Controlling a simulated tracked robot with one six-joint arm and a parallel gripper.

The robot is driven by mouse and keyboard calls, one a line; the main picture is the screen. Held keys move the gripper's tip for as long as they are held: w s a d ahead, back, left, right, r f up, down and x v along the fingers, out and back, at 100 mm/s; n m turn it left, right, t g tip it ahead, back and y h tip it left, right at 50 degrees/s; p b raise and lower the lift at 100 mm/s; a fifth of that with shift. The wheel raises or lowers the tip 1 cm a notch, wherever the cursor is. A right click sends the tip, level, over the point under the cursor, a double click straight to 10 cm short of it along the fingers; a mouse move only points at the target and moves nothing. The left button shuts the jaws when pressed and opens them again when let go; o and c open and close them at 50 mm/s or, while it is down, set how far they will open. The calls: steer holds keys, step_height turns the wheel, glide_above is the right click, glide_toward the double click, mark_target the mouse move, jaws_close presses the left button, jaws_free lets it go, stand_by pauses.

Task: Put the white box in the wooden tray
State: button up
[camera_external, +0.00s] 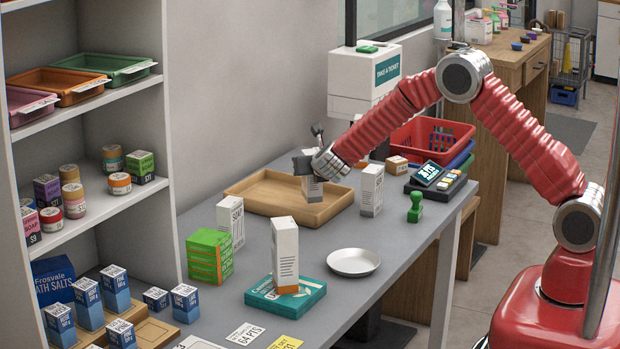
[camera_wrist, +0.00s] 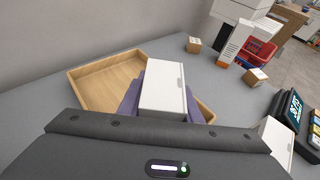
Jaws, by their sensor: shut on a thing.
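My gripper (camera_external: 311,168) is shut on a white box (camera_external: 313,189) with grey print, held upright below the fingers. In the wrist view the white box (camera_wrist: 165,85) sits between the purple-grey fingers of my gripper (camera_wrist: 164,104), its pale top facing the camera. The wooden tray (camera_external: 268,207) is a shallow tan tray on the grey counter. The box is over the tray's right part; I cannot tell whether its bottom touches the tray floor. In the wrist view the tray (camera_wrist: 108,78) shows behind and left of the box, and its floor looks empty there.
Similar white boxes stand right of the tray (camera_external: 371,190), left of it (camera_external: 231,219), and on a teal box (camera_external: 285,250). Green boxes (camera_external: 209,255), a white dish (camera_external: 353,262), a green stamp (camera_external: 415,207), a card terminal (camera_external: 434,178) and a red basket (camera_external: 430,140) surround it.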

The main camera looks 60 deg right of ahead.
steer(key=shift+f, duration=0.1)
steer(key=shift+f, duration=1.75)
steer(key=o, duration=1.1)
steer(key=shift+f, duration=0.1)
steer(key=v, duration=1.2)
